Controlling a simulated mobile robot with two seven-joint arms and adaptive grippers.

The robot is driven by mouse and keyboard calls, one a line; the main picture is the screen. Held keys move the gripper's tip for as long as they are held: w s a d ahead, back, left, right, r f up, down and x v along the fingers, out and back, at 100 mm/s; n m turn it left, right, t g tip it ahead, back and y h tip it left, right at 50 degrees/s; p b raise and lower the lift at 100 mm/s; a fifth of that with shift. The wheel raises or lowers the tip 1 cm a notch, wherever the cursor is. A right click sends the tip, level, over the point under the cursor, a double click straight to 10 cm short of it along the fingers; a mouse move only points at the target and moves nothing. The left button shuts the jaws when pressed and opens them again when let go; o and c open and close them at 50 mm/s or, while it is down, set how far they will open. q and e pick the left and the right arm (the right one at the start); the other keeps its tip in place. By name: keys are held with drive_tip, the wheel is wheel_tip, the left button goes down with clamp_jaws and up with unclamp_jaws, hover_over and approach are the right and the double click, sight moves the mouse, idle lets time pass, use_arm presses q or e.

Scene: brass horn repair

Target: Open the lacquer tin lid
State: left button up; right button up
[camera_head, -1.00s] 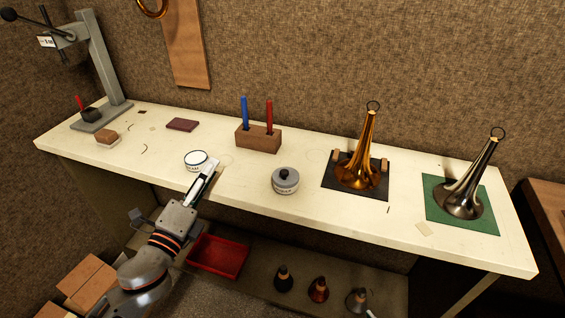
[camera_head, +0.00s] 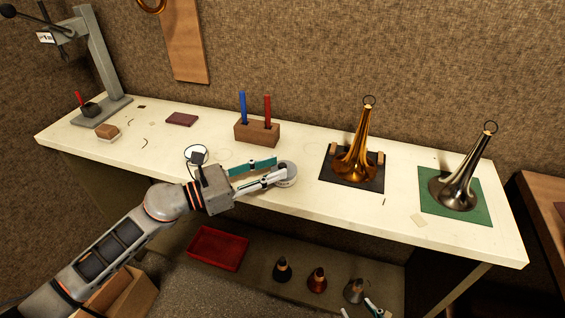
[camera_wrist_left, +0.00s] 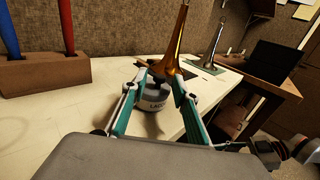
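The lacquer tin (camera_head: 290,180) is a round grey tin near the middle of the bench's front edge. In the left wrist view the tin (camera_wrist_left: 155,104) shows a partly visible label, with its dark top between the fingertips. My left gripper (camera_head: 278,167) is open and reaches to the tin from the left, its two fingers apart; the left wrist view (camera_wrist_left: 159,78) shows one on each side of the tin's top. I cannot tell whether they touch it. The lid's knob is mostly hidden in the head view.
A white tin (camera_head: 196,150) stands behind my left wrist, partly hidden. A wooden block (camera_head: 257,133) holds a blue and a red stick behind the lacquer tin. A brass horn bell (camera_head: 355,162) stands to its right, a dark silvery bell (camera_head: 458,188) further right.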

sight(282, 164)
use_arm(q)
drive_tip(key=shift+x, duration=1.2)
drive_tip(key=shift+w+d, duration=0.2)
drive_tip(key=shift+d, duration=0.25)
clamp_jaws()
drive_tip(key=shift+w, duration=0.1)
